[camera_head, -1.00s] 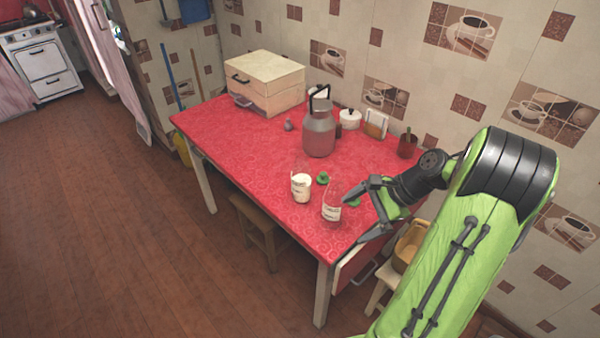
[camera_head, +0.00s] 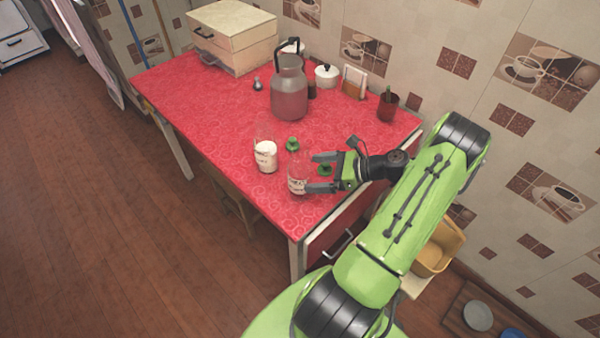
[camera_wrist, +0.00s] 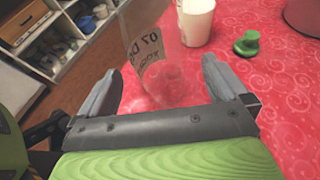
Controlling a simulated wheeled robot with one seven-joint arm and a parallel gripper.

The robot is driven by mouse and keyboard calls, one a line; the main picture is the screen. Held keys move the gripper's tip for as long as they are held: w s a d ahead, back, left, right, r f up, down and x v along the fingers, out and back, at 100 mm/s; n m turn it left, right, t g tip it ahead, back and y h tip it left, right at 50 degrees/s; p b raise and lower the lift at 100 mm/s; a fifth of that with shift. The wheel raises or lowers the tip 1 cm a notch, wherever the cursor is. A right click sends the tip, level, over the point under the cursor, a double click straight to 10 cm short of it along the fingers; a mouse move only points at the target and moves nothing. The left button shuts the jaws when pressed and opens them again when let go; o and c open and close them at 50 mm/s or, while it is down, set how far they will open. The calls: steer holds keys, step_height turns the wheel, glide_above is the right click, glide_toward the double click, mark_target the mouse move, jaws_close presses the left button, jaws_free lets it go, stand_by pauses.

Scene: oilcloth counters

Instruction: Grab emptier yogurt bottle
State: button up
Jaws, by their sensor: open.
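Two glass yogurt bottles stand upright on the red table near its front edge. The left one, the fuller bottle (camera_head: 265,156), holds white yogurt. The right one, the emptier bottle (camera_head: 297,181), looks mostly clear. In the wrist view the emptier bottle (camera_wrist: 152,55) stands ahead between the fingers, with the fuller bottle (camera_wrist: 197,22) behind it. My gripper (camera_head: 320,173) is open, its fingers pointing at the emptier bottle and at its right side. It also shows in the wrist view (camera_wrist: 160,88). Whether the fingers touch the glass, I cannot tell.
Green caps lie close by, one behind the bottles (camera_head: 292,144) and one beside my gripper (camera_head: 325,170). A large jug (camera_head: 289,95), a white pot (camera_head: 327,76), a dark cup (camera_head: 387,106) and a bread box (camera_head: 232,38) stand farther back. The table's left part is clear.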

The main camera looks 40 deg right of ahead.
mark_target(300, 173)
steer(key=b+x, duration=0.1)
steer(key=x, duration=0.4)
steer(key=shift+w+a, duration=0.25)
steer(key=shift+c, duration=0.3)
steer(key=shift+r, duration=0.1)
steer(key=c, duration=1.2)
